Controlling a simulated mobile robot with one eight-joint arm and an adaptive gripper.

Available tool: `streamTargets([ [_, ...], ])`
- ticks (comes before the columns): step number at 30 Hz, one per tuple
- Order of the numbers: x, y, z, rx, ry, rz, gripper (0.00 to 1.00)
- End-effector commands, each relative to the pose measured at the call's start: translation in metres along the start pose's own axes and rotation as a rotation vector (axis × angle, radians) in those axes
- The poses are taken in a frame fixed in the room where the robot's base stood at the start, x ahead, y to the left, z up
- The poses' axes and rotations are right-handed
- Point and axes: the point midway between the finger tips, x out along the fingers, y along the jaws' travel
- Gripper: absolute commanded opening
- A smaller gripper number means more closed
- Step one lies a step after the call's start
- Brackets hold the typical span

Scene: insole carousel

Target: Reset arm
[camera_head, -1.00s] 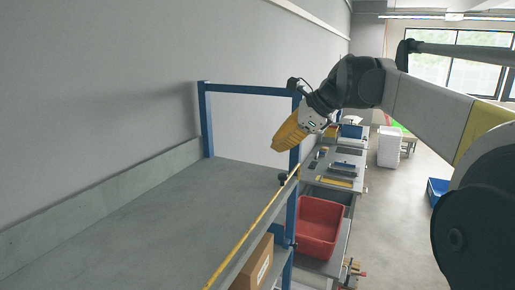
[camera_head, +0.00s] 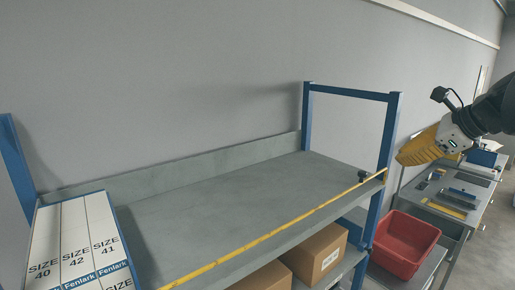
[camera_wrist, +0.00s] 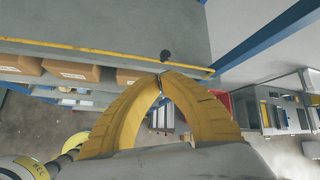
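My gripper (camera_head: 402,160) has yellow ribbed fingers and is at the right of the head view, near the right blue post of the shelf rack. In the wrist view my gripper (camera_wrist: 162,78) shows its two fingertips meeting, with nothing visible between them. It appears shut and empty. The grey shelf top (camera_head: 220,195) with a yellow front edge lies to its left in the head view.
White boxes (camera_head: 75,235) marked with sizes stand at the shelf's left. Cardboard boxes (camera_head: 318,252) sit on the level below. A red bin (camera_head: 402,243) stands right of the rack, with a tool bench (camera_head: 455,190) behind. The middle of the shelf top is bare.

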Motion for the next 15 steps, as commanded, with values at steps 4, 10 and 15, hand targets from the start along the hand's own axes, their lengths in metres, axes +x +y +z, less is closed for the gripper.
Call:
streamTargets([
  [4,0.025,0.007,0.012,0.114,-0.103,-0.089,0.00],
  [10,0.044,0.010,0.033,0.321,-0.270,-0.207,0.00],
  [15,0.060,0.020,0.040,0.602,-0.472,-0.313,0.00],
])
